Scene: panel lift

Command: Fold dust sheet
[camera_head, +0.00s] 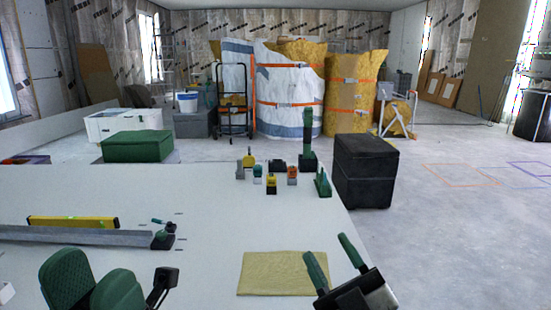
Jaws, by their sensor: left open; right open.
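The dust sheet (275,274) is a flat, pale yellow rectangle lying on the white work surface at the front, right of centre. It looks smooth, and I cannot tell how many layers it has. My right gripper (334,252) is open at the sheet's right side. Its left green finger overlaps the sheet's right edge in the picture; contact cannot be told. My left gripper (92,278) is open at the lower left, well left of the sheet, with its broad green fingers apart. Nothing shows between the fingers of either gripper. The sheet's lower right corner is hidden behind my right gripper.
A yellow spirit level (73,222) and a long grey rail (75,236) lie left on the white surface (215,215). Several small tools, including an orange one (292,174), stand at its far end. A black box (366,172) stands beyond its right edge. The surface's middle is clear.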

